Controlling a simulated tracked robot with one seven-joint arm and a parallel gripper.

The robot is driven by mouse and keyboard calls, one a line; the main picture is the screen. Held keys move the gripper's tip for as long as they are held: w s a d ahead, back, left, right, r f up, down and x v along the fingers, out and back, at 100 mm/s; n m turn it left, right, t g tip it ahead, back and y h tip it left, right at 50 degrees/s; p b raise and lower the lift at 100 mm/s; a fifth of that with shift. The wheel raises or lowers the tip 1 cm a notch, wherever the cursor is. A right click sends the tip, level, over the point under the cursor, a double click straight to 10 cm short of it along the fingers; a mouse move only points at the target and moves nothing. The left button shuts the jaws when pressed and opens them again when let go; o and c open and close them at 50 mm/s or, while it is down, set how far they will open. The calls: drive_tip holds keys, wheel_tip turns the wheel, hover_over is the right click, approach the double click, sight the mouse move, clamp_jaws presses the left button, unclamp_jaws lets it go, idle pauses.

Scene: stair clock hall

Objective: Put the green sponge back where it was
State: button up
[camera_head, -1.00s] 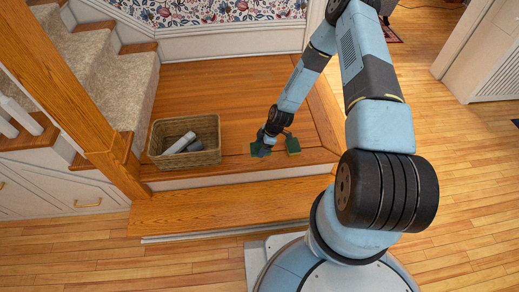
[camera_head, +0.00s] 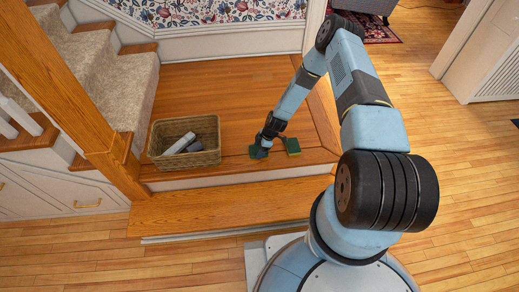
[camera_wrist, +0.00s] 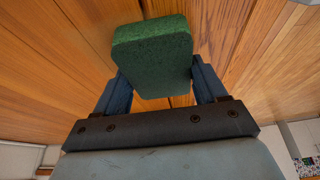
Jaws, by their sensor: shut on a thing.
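The green sponge (camera_wrist: 153,55) is between the two blue fingers of my gripper (camera_wrist: 158,82) in the wrist view, and the gripper is shut on it. In the head view my gripper (camera_head: 263,145) points down at the front part of the wooden landing, with the green sponge (camera_head: 258,152) at its tip. Whether the sponge touches the wood is too small to tell. A second green block with a yellowish edge (camera_head: 292,146) is just right of the gripper, with a thin dark piece beside it.
A wicker basket (camera_head: 205,157) holding grey items stands left of the gripper on the landing (camera_head: 225,90). A wooden post (camera_head: 75,95) and carpeted stairs (camera_head: 115,80) are at the left. The landing behind the gripper is clear; its front edge drops to a lower step (camera_head: 230,208).

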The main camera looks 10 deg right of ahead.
drive_tip(key=o, duration=0.9)
drive_tip(key=shift+o, duration=0.2)
drive_tip(key=shift+r, duration=0.1)
drive_tip(key=v, duration=1.2)
drive_tip(key=w+d+r+m+h, duration=0.1)
drive_tip(key=w+d+r, duration=0.15)
drive_tip(key=r, duration=0.75)
drive_tip(key=w+d+r+m+h, duration=0.1)
drive_tip(key=d+r+m, duration=0.15)
drive_tip(key=r, duration=0.75)
drive_tip(key=s+d+r+m+t+h, duration=0.1)
drive_tip(key=s+r+m, duration=0.1)
drive_tip(key=r, duration=1)
drive_tip(key=s+d+r+m+t+h, duration=0.1)
drive_tip(key=s+d+r+m, duration=0.15)
drive_tip(key=r, duration=0.85)
drive_tip(key=s+r+m+t, duration=0.1)
drive_tip(key=s+r+m, duration=0.4)
drive_tip(key=s+r, duration=0.6)
drive_tip(key=s+d+r+m+t, duration=0.1)
drive_tip(key=s+r+m, duration=0.4)
drive_tip(key=s+r, duration=0.7)
drive_tip(key=s+t, duration=0.1)
drive_tip(key=s, duration=0.6)
drive_tip(key=shift+s+d+r+t, duration=0.25)
drive_tip(key=shift+r+t, duration=0.05)
drive_tip(key=shift+r, duration=0.05)
